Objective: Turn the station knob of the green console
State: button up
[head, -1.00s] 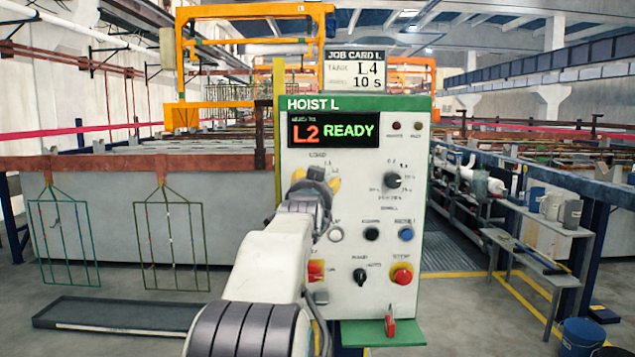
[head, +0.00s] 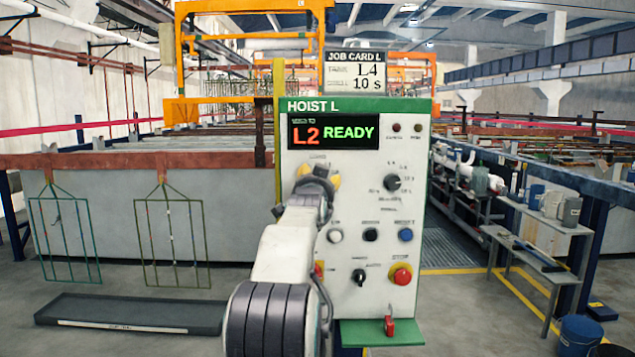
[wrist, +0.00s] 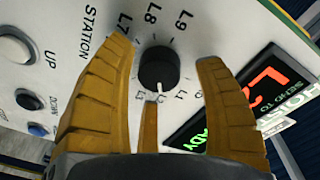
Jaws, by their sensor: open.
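The console (head: 345,260), labelled HOIST L, is a pale panel with a green header; its display (head: 333,131) reads L2 READY. In the wrist view the station knob (wrist: 157,66) is round and black, ringed by labels such as L7, L8 and L9. Its white pointer faces the picture's bottom, where a third yellow finger partly covers the labels. My gripper (wrist: 166,57) is open, its yellow fingers spread on both sides of the knob; I cannot tell if they touch it. In the head view my gripper (head: 315,178) hides the knob.
A job card (head: 355,72) above the console shows L4 and 10 s. A second black knob (head: 392,182), several push buttons and a red STOP button (head: 401,276) sit right and below. A green shelf (head: 382,338) juts out beneath. Wire racks (head: 172,235) hang at left.

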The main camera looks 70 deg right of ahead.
dwell(0.3)
jog(key=shift+r, duration=0.2)
jog(key=c, duration=1.2)
